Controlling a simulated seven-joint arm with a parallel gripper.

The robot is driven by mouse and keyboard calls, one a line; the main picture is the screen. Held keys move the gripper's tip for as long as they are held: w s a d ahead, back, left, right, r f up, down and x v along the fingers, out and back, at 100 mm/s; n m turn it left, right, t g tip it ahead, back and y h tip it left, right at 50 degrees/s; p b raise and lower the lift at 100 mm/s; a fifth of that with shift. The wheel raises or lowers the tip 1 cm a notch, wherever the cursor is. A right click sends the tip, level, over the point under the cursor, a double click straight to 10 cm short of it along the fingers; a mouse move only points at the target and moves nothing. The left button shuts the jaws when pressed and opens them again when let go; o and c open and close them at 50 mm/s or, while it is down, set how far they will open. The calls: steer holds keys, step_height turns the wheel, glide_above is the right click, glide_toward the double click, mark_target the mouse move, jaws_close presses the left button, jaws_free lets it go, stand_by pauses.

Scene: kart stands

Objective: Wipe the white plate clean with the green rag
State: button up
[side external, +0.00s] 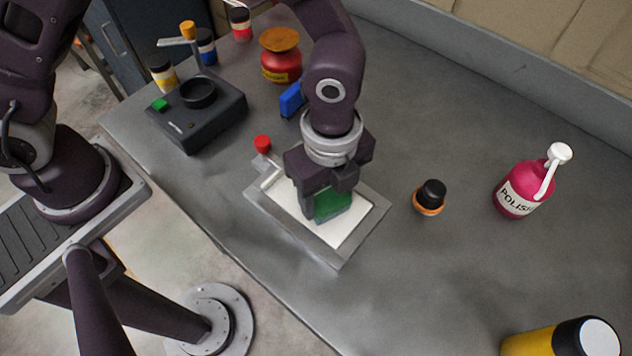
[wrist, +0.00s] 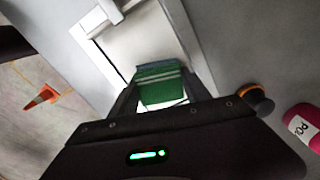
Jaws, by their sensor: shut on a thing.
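The white plate (side external: 343,229) is a flat rectangle set in a grey frame on the grey table, near the middle of the side external view. It also shows in the wrist view (wrist: 125,52), partly hidden by the rag and my gripper. My gripper (side external: 327,211) points down over the plate and is shut on the green rag (side external: 334,203). In the wrist view the rag (wrist: 160,84) has pale stripes and sits between the two fingers. The rag is over the plate; I cannot tell whether it touches it. No marks on the plate are clear.
A red knob (side external: 262,143) stands at the frame's far-left corner. A black device (side external: 197,112), a red jar (side external: 280,58) and a blue object (side external: 292,99) lie beyond. A black-and-orange knob (side external: 430,197) and pink polish bottle (side external: 522,190) stand right.

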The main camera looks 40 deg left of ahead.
steer(key=shift+d, duration=1.25)
steer(key=shift+d+r, duration=0.1)
steer(key=shift+r, duration=3.95)
